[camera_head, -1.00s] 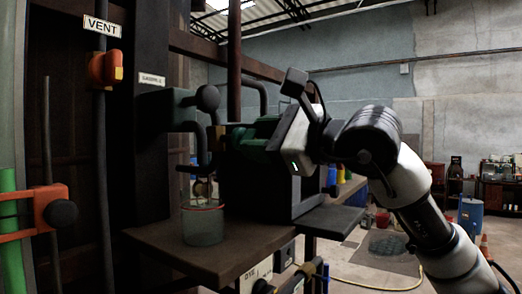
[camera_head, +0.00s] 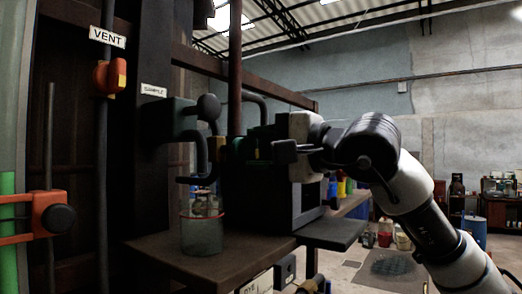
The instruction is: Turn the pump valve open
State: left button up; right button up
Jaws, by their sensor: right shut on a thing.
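My right arm comes in from the right, and its gripper (camera_head: 262,146) points left at the pipework above a dark box-shaped unit (camera_head: 262,196). The gripper is shut on what I take to be the pump valve's handle. The handle is mostly hidden by the gripper and the dark parts around it, so its angle cannot be read. The dark bracket on my wrist sticks out in front, level with the gripper. My left gripper is out of view.
A glass beaker (camera_head: 202,236) stands on a brown shelf (camera_head: 215,263) below a dark spout. A black knob (camera_head: 208,106) sits near the SAMPLE label (camera_head: 153,90). An orange valve (camera_head: 110,76) is under the VENT sign (camera_head: 107,37).

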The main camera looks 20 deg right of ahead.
jog(key=shift+f+n, duration=0.1)
jog(key=shift+n, duration=0.2)
jog(key=o, duration=0.6)
jog(key=shift+o, duration=0.2)
jog(key=shift+s, duration=0.1)
jog(key=shift+s+d+b, duration=0.25)
jog(key=shift+b, duration=0.05)
jog(key=b+v, duration=0.3)
jog(key=v, duration=0.7)
jog(key=shift+b, duration=0.4)
